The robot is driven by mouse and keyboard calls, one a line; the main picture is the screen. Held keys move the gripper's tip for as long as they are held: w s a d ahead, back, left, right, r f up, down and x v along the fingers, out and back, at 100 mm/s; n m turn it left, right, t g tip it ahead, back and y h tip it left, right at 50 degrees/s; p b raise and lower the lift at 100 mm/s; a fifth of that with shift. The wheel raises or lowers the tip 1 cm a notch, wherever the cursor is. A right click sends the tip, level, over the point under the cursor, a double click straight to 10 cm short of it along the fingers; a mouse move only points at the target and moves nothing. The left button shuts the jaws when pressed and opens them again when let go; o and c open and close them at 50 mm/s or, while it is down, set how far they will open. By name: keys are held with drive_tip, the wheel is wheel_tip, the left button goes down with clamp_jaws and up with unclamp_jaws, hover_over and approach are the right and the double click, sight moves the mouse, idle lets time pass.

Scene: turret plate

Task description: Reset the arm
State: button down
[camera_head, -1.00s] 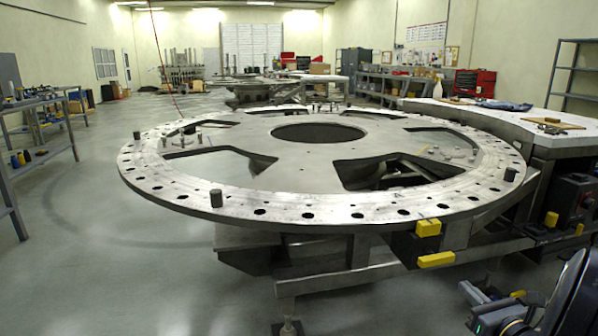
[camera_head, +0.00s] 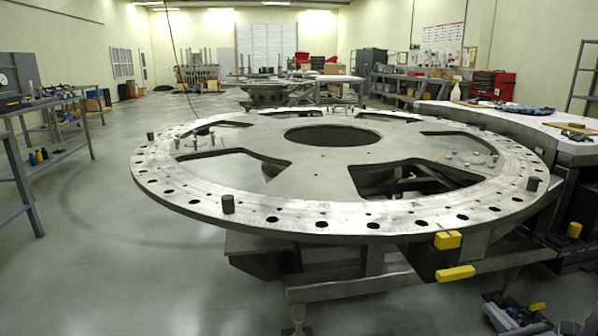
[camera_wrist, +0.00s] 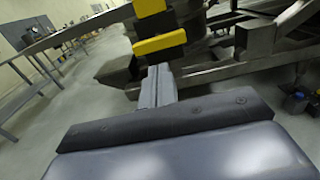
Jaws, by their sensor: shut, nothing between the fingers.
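My gripper (camera_wrist: 157,72) shows in the wrist view with its two grey fingers together and nothing between them. It points toward the turret plate's stand, below two yellow blocks (camera_wrist: 160,43). I cannot tell whether the fingertips touch anything, but they look apart from it. The large round turret plate (camera_head: 330,212) lies flat on its stand in the head view, with a big centre hole and a ring of small holes. My gripper is not clearly visible in the head view.
Yellow blocks (camera_head: 455,273) stick out at the plate's front edge. A side table (camera_head: 500,118) with tools stands right, and a workbench (camera_head: 40,104) stands left. The floor (camera_head: 130,270) at left is clear.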

drive_tip(key=s+p, duration=0.1)
drive_tip(key=s, duration=0.7)
drive_tip(key=w+a+r+n+g+y+p, duration=0.1)
drive_tip(key=a+r+n+g+y+p, duration=0.1)
drive_tip(key=a+n, duration=0.3)
drive_tip(key=w+a+r+n+g+y+p, duration=0.2)
drive_tip(key=a+n+g+y+p, duration=0.2)
drive_tip(key=a, duration=0.9)
drive_tip(key=shift+w+a+r+n+g+y, duration=0.2)
drive_tip(key=shift+n+g+y, duration=0.2)
drive_tip(key=shift+y, duration=0.2)
